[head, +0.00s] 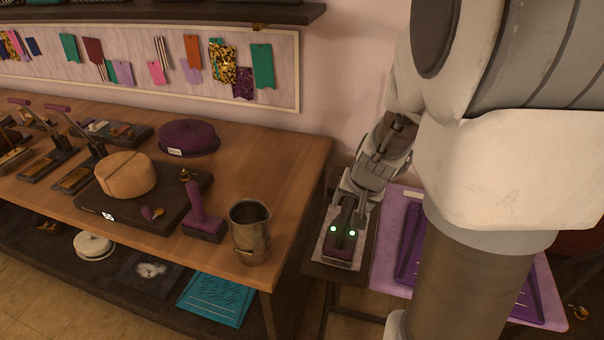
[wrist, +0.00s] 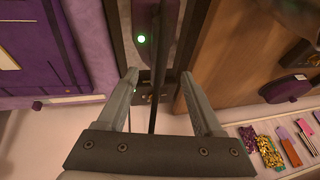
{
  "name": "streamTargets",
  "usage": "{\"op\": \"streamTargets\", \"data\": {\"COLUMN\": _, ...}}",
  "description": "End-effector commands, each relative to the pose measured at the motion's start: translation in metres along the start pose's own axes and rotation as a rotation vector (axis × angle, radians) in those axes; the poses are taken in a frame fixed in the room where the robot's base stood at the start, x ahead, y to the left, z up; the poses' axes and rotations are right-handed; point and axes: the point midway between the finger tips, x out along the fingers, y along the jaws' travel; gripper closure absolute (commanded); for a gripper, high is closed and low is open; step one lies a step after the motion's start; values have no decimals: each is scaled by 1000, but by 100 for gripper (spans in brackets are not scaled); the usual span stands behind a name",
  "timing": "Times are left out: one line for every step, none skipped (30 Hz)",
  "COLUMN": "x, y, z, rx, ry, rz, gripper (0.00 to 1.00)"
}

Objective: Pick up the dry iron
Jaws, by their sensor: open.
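What looks like the dry iron (head: 342,244) is a dark, narrow body lying on a pale pad on the small side stand. Two green light spots show on or just above it in the head view. In the wrist view its dark body (wrist: 147,22) runs to the top edge, with one green spot visible. My gripper (head: 352,208) is over the far end of the iron. In the wrist view my gripper (wrist: 160,82) is open, its fingers apart on either side of a thin dark upright strip. I cannot tell whether the fingers touch anything.
The wooden workbench (head: 270,160) stands to the left, with a metal cup (head: 249,232) and a purple-handled tool (head: 203,218) near its right end. A purple board (head: 412,245) lies right of the stand. The wall with hanging tags (head: 263,65) is behind.

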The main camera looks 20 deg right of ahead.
Motion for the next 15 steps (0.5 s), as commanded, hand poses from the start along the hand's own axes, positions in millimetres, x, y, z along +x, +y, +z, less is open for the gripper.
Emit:
{"op": "streamTargets", "data": {"x": 11, "y": 1, "z": 2, "rx": 1, "ry": -1, "rz": 1, "gripper": 32}}
{"op": "streamTargets", "data": {"x": 13, "y": 1, "z": 1, "rx": 1, "ry": -1, "rz": 1, "gripper": 32}}
{"op": "streamTargets", "data": {"x": 16, "y": 1, "z": 1, "rx": 1, "ry": -1, "rz": 0, "gripper": 32}}
{"op": "streamTargets", "data": {"x": 17, "y": 0, "z": 1, "rx": 1, "ry": -1, "rz": 0, "gripper": 32}}
{"op": "streamTargets", "data": {"x": 18, "y": 0, "z": 1, "rx": 0, "ry": -1, "rz": 0, "gripper": 32}}
{"op": "streamTargets", "data": {"x": 19, "y": 0, "z": 1, "rx": -1, "ry": -1, "rz": 0, "gripper": 32}}
{"op": "streamTargets", "data": {"x": 20, "y": 0, "z": 1, "rx": -1, "ry": -1, "rz": 0, "gripper": 32}}
{"op": "streamTargets", "data": {"x": 22, "y": 0, "z": 1, "rx": 0, "ry": -1, "rz": 0, "gripper": 32}}
{"op": "streamTargets", "data": {"x": 26, "y": 1, "z": 2, "rx": 1, "ry": -2, "rz": 0, "gripper": 32}}
{"op": "streamTargets", "data": {"x": 30, "y": 1, "z": 2, "rx": 0, "ry": -2, "rz": 0, "gripper": 32}}
{"op": "streamTargets", "data": {"x": 35, "y": 2, "z": 3, "rx": 0, "ry": -1, "rz": 1, "gripper": 32}}
{"op": "streamTargets", "data": {"x": 42, "y": 2, "z": 4, "rx": 2, "ry": -1, "rz": 1, "gripper": 32}}
{"op": "streamTargets", "data": {"x": 46, "y": 3, "z": 5, "rx": 0, "ry": -1, "rz": 1, "gripper": 32}}
{"op": "streamTargets", "data": {"x": 51, "y": 3, "z": 5, "rx": 2, "ry": -2, "rz": 1, "gripper": 32}}
{"op": "streamTargets", "data": {"x": 56, "y": 3, "z": 6, "rx": 0, "ry": -2, "rz": 1, "gripper": 32}}
